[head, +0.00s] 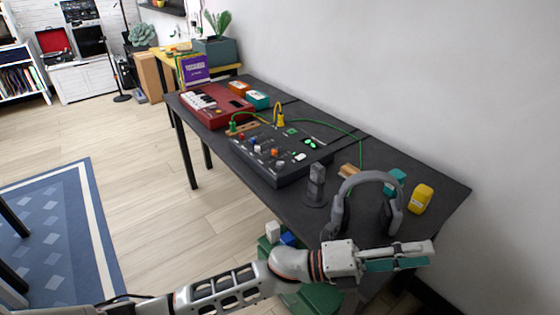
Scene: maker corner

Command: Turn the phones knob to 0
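A dark mixer-like console (285,172) with several small coloured knobs, green lights and cables sits on the black desk. The knobs are too small to read, so I cannot tell which one is the phones knob or where it points. My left gripper (412,256) is at the near end of the desk, in front of the headphones and well to the right of and nearer than the console. It touches no knob. Its fingers are seen edge-on, with a teal pad on the lower side, and any gap between them is unclear. My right gripper is not in view.
Grey headphones (342,207) on a stand, a dark upright object (317,183) and a yellow bottle-like item (420,198) stand between my gripper and the console or beside it. A red keyboard (217,106) lies beyond. The floor left of the desk is open.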

